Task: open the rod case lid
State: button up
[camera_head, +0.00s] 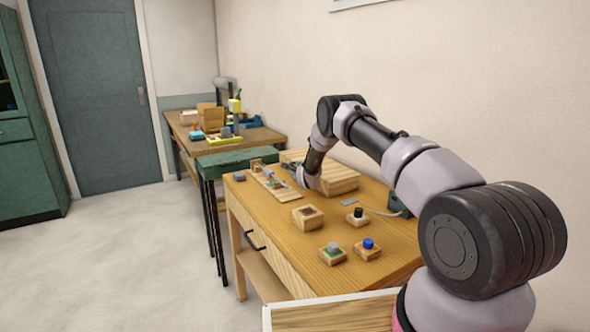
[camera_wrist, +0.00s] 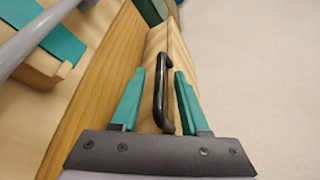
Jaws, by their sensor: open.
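In the head view a flat pale wooden box (camera_head: 342,181), which looks like the rod case, lies at the back of the table with its top down. My gripper (camera_head: 288,167) is at its left side, partly hidden by my own wrist. In the wrist view my gripper (camera_wrist: 158,95) shows two teal fingers spread apart with nothing clamped. A black bar handle (camera_wrist: 160,92) on pale wood appears between them.
A wooden rack (camera_head: 270,184) lies left of the box. Small wooden blocks (camera_head: 308,217) stand nearer on the table (camera_head: 290,247), whose drawer has a black handle (camera_head: 254,241). A grey rod with teal parts (camera_wrist: 36,38) crosses the wrist view's upper left. A green-topped stand (camera_head: 236,156) is beyond.

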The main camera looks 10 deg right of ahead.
jog(key=shift+w+a+f, duration=0.1)
jog(key=shift+w, duration=0.3)
grip_shut()
dwell(1.3)
